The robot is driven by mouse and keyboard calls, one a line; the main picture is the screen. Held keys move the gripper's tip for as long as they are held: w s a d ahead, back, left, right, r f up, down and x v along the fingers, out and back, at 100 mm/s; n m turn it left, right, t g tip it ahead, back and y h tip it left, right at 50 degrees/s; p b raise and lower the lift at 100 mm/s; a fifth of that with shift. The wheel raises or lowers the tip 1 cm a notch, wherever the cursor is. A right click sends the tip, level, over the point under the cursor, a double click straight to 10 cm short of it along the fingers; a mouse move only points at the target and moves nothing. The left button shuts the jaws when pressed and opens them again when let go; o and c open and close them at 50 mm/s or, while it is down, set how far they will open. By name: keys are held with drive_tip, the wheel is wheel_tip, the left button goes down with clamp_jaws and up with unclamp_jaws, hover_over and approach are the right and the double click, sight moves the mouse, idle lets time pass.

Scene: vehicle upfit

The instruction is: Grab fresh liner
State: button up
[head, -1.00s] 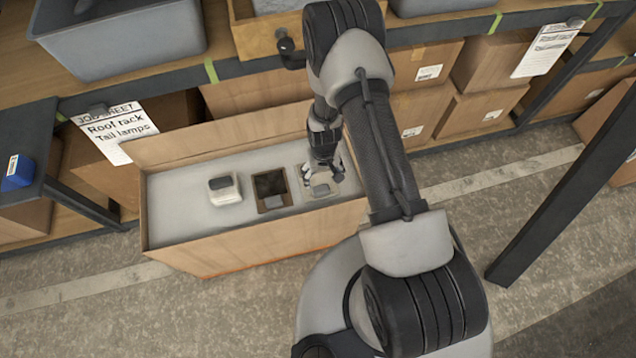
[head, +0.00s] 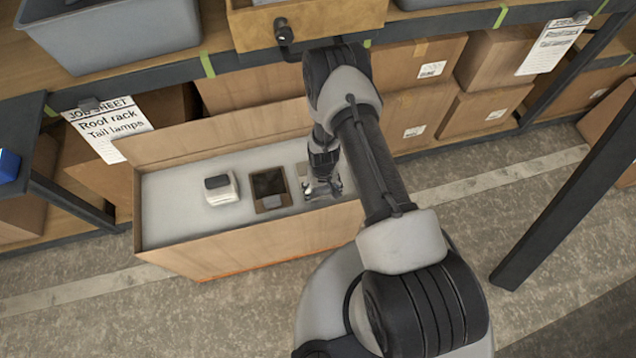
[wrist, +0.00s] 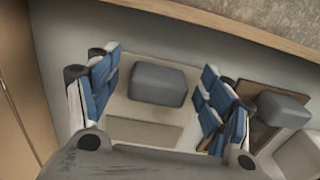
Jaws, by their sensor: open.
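My gripper (head: 322,190) is over the right end of the open carton (head: 215,243), above a pale beige flat piece with a grey block on it. In the wrist view my gripper (wrist: 160,85) is open, its blue-padded fingers on either side of the grey block (wrist: 157,84). The block sits on the beige piece (wrist: 140,133), which may be the liner; I cannot tell for sure. The fingers do not visibly touch the block. In the head view my gripper hides most of this piece.
In the same carton are a brown frame with a dark inside (head: 270,188) and a white item with a dark top (head: 222,188). The carton's grey bed (head: 170,205) is clear at the left. A shelf edge (head: 230,75) with bins runs behind; a dark post (head: 570,190) stands right.

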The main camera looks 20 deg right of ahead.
drive_tip(key=shift+r, duration=0.1)
drive_tip(key=shift+c, duration=0.3)
drive_tip(key=c, duration=1.1)
